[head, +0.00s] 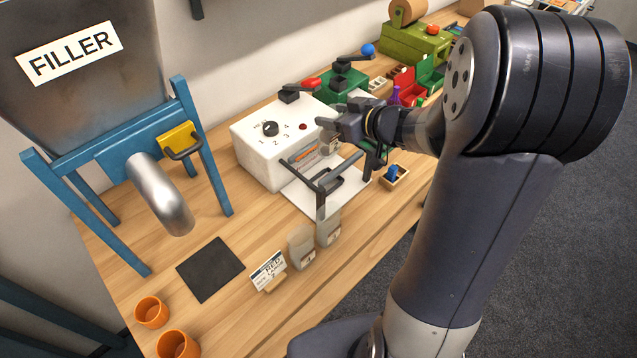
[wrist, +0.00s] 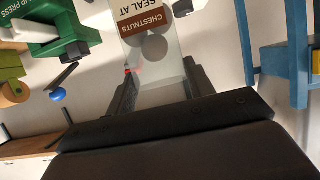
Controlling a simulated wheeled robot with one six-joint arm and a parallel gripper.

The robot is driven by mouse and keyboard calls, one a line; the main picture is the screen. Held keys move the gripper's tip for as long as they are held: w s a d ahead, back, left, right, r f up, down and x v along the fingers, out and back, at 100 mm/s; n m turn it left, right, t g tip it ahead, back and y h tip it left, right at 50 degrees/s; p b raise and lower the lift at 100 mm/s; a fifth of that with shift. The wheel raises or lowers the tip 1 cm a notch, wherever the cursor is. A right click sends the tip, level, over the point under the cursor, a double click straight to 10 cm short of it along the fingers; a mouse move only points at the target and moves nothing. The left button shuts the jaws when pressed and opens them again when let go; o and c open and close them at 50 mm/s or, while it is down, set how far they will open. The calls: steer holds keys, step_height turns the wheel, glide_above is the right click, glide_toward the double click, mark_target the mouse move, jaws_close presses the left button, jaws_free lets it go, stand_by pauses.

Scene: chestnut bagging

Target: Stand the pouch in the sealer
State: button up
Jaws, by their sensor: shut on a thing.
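The sealer is a white box (head: 280,140) with a black dial marked 1 2 3, a red indicator and a dark lever on top. A black bar frame (head: 318,178) stands at its front over a pale base plate (head: 292,198). My gripper (head: 328,132) is at the sealer's front right side, above the plate. In the wrist view my gripper (wrist: 160,90) is shut on a clear pouch (wrist: 168,72) with a brown label reading CHESTNUTS, SEAL AT, and round chestnut shapes inside. Whether the pouch touches the sealer I cannot tell.
Two filled pouches (head: 302,247) stand at the table's front edge beside a small sign card (head: 268,270). The filler (head: 75,60), a black mat (head: 210,268) and orange cups (head: 151,311) are at left. Green machines (head: 415,42) and small bins crowd the back right.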

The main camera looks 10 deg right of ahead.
mark_target(331, 155)
steer(key=f, duration=0.1)
steer(key=f+b, duration=0.1)
steer(key=w+f+b, duration=0.1)
steer(key=shift+a+f, duration=0.2)
steer(key=shift+a, duration=0.1)
step_height(331, 155, down, 10)
steer(key=b, duration=0.3)
steer(key=shift+f, duration=0.2)
steer(key=o, duration=1.3)
steer(key=shift+r, duration=0.1)
steer(key=shift+r, duration=0.2)
steer(key=p+v, duration=0.1)
steer(key=v, duration=1.1)
